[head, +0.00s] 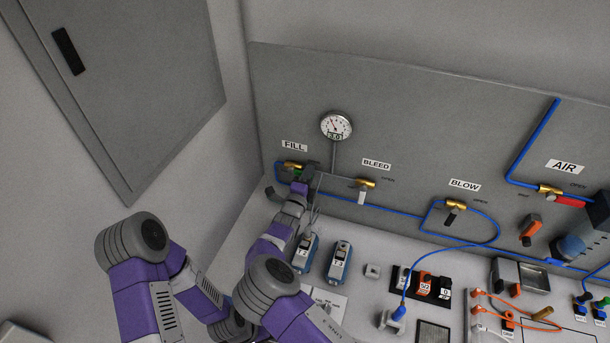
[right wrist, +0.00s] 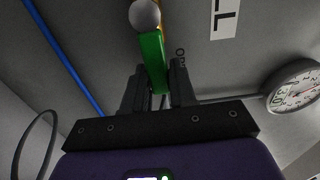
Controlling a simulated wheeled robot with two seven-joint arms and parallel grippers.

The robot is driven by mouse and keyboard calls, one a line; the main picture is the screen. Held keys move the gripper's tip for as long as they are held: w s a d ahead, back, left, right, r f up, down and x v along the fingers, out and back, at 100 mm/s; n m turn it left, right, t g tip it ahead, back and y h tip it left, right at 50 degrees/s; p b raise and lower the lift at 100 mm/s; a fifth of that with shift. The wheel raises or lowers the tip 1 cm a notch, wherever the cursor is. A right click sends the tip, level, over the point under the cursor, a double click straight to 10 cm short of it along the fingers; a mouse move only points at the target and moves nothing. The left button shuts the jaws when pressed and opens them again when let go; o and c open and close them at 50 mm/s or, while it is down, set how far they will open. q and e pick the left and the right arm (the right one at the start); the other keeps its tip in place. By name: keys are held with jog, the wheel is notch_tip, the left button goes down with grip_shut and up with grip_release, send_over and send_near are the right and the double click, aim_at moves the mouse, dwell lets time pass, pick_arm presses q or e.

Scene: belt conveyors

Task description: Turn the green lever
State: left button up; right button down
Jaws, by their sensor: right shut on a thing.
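The green lever (right wrist: 152,60) belongs to the valve under the FILL sign. In the right wrist view it lies between the two dark fingers of my right gripper (right wrist: 158,88), with a grey round end above it. My right gripper is shut on the lever. In the head view, my right gripper (head: 305,184) is at the brass FILL valve (head: 292,166) on the grey panel and hides most of the lever. My left gripper is not in view; only purple and grey arm links show at the lower left.
A round gauge (head: 336,126) sits above and right of the valve. The BLEED valve (head: 363,184) and a blue pipe (head: 400,212) run to the right. Blue devices (head: 340,263) stand on the bench below. A grey cabinet (head: 130,90) is on the left wall.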

jog(key=c, duration=1)
grip_release()
jog(key=v, duration=0.7)
jog(key=shift+s+a+b, duration=0.2)
jog(key=shift+s+b, duration=0.1)
jog(key=shift+b, duration=0.1)
